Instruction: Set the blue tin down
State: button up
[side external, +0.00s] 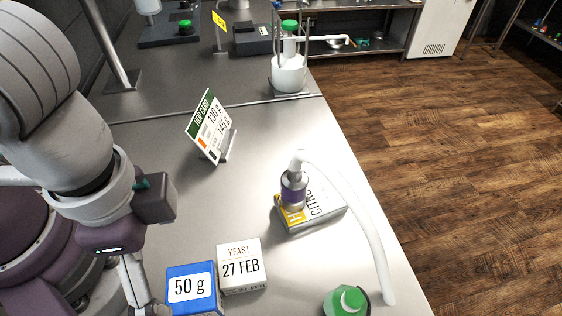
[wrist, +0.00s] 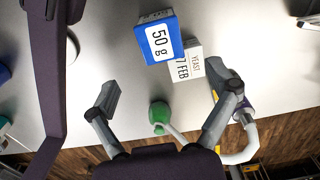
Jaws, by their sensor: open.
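The blue tin (side external: 193,305), with a white "50 g" label, stands on the steel table near the lower edge of the side view, beside a white yeast box (side external: 241,269). In the wrist view the tin (wrist: 148,55) is at upper middle, with the yeast box (wrist: 187,67) at its lower right. My gripper (wrist: 165,94) has its fingers spread wide, with nothing held between them. The tin is beyond the fingertips and apart from them. In the side view my gripper is just left of the tin, partly cut off by the bottom edge.
A green-topped container (side external: 346,301) stands near the front; it shows between my fingers in the wrist view (wrist: 159,113). A hop card (side external: 209,125), a Citra box (side external: 318,216) with a purple-banded bottle (side external: 294,190) and a white hose (side external: 362,222) are farther back.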

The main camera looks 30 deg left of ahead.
jog(key=w+a+r+n+t+h, duration=0.1)
jog(key=w+a+r+n+t, duration=0.2)
jog(key=w+a+r+n, duration=0.2)
jog(key=w+a, duration=0.3)
jog(key=a, duration=0.1)
jog(key=shift+a+r+n, duration=0.3)
jog(key=shift+n, duration=0.1)
jog(key=shift+o, duration=0.5)
jog(key=a+r+n+t+y, duration=0.1)
jog(key=a+r+n+t, duration=0.1)
jog(key=a, duration=0.4)
jog(key=shift+w+a+r+n+t, duration=0.15)
jog(key=shift+w+a+n+t, duration=0.2)
jog(key=shift+n, duration=0.25)
